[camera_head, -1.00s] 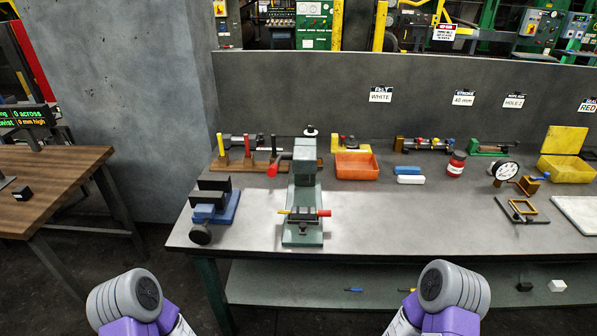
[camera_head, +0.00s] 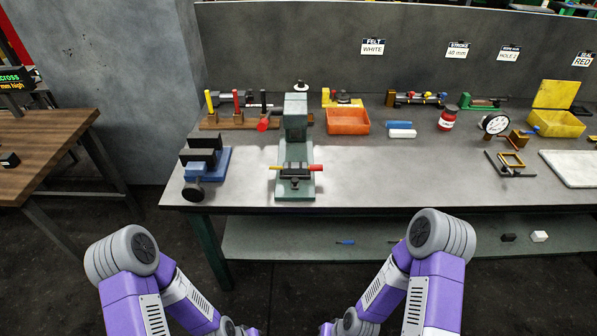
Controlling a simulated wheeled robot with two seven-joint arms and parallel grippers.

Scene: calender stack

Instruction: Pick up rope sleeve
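I cannot tell which thing in view is the rope sleeve. Small parts lie on the grey workbench (camera_head: 400,190), too small to make out well. A green press (camera_head: 296,135) stands at the bench's left part, with a small vise (camera_head: 297,169) holding or bearing a yellow and red-ended piece at its base. My two purple and grey arms reach in from the bottom, apart from the bench. Both grippers are below the picture's edge and hidden.
A blue vise (camera_head: 205,165) stands at the bench's left front. An orange bin (camera_head: 348,121), blue and white blocks (camera_head: 401,130), a red jar (camera_head: 447,118) and a yellow box (camera_head: 557,122) stand farther back. A lower shelf (camera_head: 290,238) bears small pieces. The bench's front middle is clear.

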